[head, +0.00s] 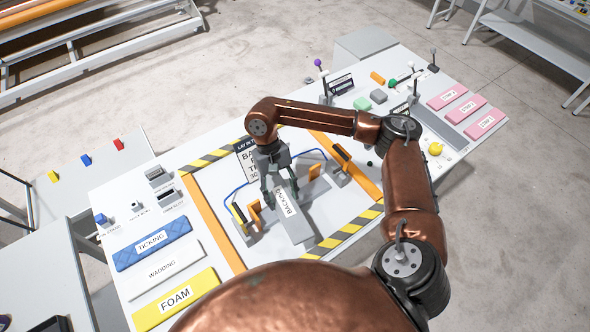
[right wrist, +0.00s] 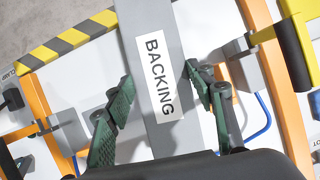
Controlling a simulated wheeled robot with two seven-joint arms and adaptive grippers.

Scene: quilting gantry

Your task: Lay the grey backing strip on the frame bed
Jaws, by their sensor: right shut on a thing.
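The grey backing strip (head: 296,226) carries a white BACKING label and lies lengthwise within the outline of the frame bed (head: 211,222), over its white middle. The bed has orange side rails and yellow-and-black striped ends. My right gripper (head: 276,192) points down and is shut on the strip near its far end. In the right wrist view, the green-padded fingers (right wrist: 163,103) stand on either side of the strip (right wrist: 150,20), by the label. I cannot tell whether the strip touches the bed. My left gripper is not in view.
Clamps with orange pads (head: 254,214) and (head: 315,171) stand at both sides of the bed. Blue ticking (head: 151,242), white wadding (head: 165,270) and yellow foam (head: 174,299) strips lie at left. Pink labelled blocks (head: 447,95) lie at far right.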

